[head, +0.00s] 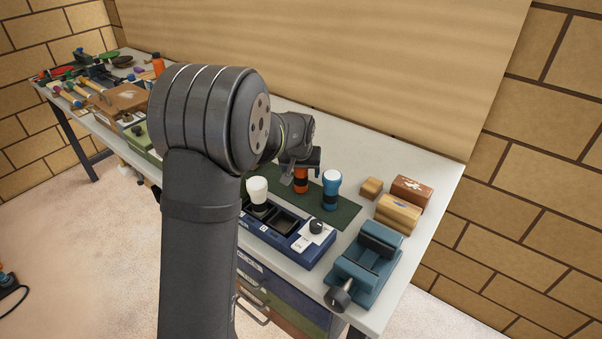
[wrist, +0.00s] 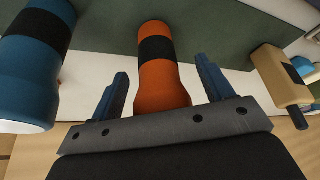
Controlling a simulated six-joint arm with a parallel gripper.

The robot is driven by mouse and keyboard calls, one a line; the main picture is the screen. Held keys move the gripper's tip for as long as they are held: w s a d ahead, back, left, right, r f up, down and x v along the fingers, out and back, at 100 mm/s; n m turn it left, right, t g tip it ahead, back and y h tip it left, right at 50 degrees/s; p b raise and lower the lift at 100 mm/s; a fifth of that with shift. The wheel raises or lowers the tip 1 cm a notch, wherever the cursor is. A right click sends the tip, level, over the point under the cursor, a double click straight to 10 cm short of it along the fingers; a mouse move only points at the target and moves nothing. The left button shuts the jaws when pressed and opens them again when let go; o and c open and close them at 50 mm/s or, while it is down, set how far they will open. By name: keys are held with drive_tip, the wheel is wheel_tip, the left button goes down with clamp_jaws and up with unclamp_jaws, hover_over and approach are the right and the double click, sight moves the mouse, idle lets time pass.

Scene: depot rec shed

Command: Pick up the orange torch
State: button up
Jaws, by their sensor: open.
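The orange torch (head: 301,181) stands on a dark green mat (head: 343,212) on the bench, with my gripper (head: 301,166) right at it and hiding its upper part in the head view. In the wrist view the orange torch (wrist: 160,72) has a black band and lies between the two open fingers of my gripper (wrist: 164,88). There is a gap on each side, and the fingers do not close on it. Its near end is hidden behind the gripper's palm.
A blue torch (head: 331,190) stands close to the right of the orange one. A white-topped torch (head: 258,190) sits in the blue charger tray (head: 318,249) in front. A blue vise (head: 367,262) and wooden blocks (head: 398,212) are to the right. A wall panel (head: 400,70) rises behind.

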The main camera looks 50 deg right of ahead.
drive_tip(key=c, duration=1.2)
